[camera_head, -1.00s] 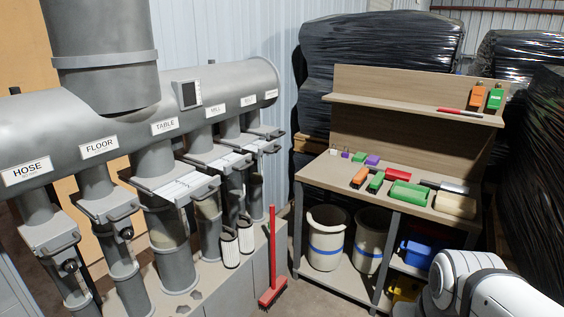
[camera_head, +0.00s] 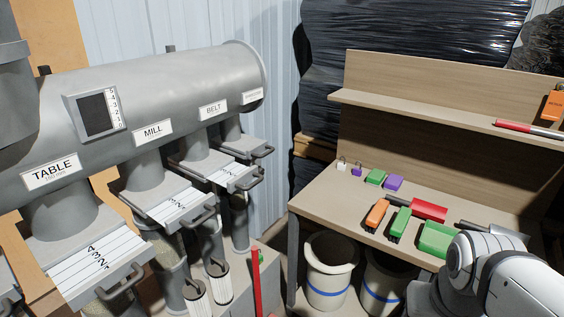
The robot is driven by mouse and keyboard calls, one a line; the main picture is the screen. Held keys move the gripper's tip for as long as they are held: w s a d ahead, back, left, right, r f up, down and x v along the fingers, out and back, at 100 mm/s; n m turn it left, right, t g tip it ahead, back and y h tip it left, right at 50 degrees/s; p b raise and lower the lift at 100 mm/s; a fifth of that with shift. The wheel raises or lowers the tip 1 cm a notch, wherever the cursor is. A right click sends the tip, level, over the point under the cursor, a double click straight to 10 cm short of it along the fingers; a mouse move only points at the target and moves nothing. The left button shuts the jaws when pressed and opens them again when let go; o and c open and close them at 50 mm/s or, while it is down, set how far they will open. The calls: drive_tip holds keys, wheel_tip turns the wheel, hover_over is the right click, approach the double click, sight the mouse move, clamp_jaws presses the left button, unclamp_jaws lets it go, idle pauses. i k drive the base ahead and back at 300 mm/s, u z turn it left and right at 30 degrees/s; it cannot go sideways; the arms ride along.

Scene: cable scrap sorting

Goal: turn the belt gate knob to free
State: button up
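The BELT label (camera_head: 213,109) is on the large grey duct, left of centre in the head view. Below it a pipe drops to the belt gate (camera_head: 218,172), a grey slide plate with printed marks and a bar handle (camera_head: 250,178) at its front right. I cannot make out a knob on this gate; it is too small or hidden. My gripper is out of view. Only a white part of my arm shows at the lower right, far from the gate.
The mill gate (camera_head: 172,203) and table gate (camera_head: 85,262) are nearer on the left. A workbench (camera_head: 330,195) with several coloured tools and padlocks stands right.

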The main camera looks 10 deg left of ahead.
sight(223, 193)
drive_tip(key=i, duration=0.9)
drive_tip(key=u, duration=1.15)
